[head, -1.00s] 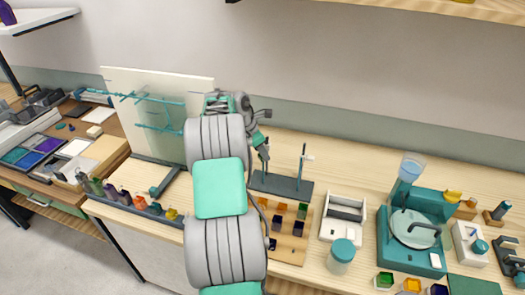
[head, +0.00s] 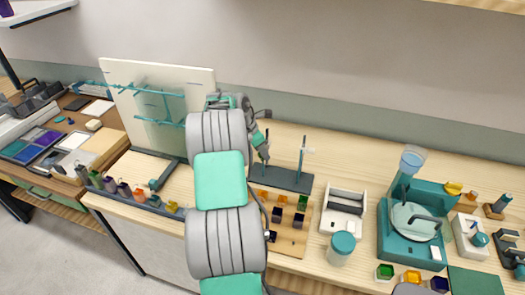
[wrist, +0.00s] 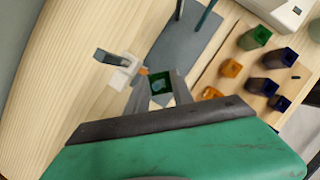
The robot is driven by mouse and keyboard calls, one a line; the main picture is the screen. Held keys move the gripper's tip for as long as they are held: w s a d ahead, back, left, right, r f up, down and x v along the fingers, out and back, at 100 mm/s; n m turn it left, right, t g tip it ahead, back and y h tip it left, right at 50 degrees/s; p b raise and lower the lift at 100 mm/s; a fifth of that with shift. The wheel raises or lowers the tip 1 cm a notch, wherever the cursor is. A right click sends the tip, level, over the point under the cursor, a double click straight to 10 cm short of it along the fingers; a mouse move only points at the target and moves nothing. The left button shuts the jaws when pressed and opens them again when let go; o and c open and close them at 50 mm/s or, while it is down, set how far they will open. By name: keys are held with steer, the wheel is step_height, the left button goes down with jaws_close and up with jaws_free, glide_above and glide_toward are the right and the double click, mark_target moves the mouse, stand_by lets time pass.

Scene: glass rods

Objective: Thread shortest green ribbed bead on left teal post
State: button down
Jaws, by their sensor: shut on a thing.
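My gripper (wrist: 160,92) is shut on a green bead (wrist: 161,82), which shows its dark square opening in the wrist view. In the head view the fingers are close to the left teal post (head: 267,136); the bead there is hidden or too small to make out. The right teal post (head: 301,156) stands beside it on the same dark grey base (head: 290,181). The wrist view shows the base (wrist: 180,55) just beyond the bead, and one teal post (wrist: 207,17) at the top. I cannot tell whether the bead is around the left post.
A wooden bead tray (head: 289,246) in front of the base holds another green bead (wrist: 255,38) and several orange and purple ones. A white rack (head: 342,211) and a teal-lidded jar (head: 342,245) stand to the right. A tall cream panel (head: 200,85) stands left of my arm.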

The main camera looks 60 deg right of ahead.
steer(key=c, duration=1)
jaws_free()
steer(key=v, duration=0.8)
steer(key=w+a+r+m+t, duration=0.1)
steer(key=w+a+r, duration=0.25)
steer(key=a, duration=0.45)
steer(key=w+a+r+m+t+b, duration=0.1)
steer(key=w+a+r+m+t, duration=0.1)
steer(key=w+a, duration=0.4)
steer(key=w+a+r+m+t, duration=0.1)
steer(key=w+a+r, duration=0.15)
steer(key=a, duration=0.65)
steer(key=s+a+f+m+t+y, duration=0.1)
steer(key=s+a+m, duration=0.1)
steer(key=a, duration=0.8)
steer(key=s+a+f+m+t+y, duration=0.1)
steer(key=s+a+m, duration=0.1)
steer(key=a, duration=0.8)
steer(key=s+a+f+m+t+y+b, duration=0.1)
steer(key=s+a+m, duration=0.1)
steer(key=a, duration=0.9)
steer(key=shift+s+m+y, duration=0.3)
steer(key=shift+s+m, duration=0.1)
steer(key=shift+s, duration=0.1)
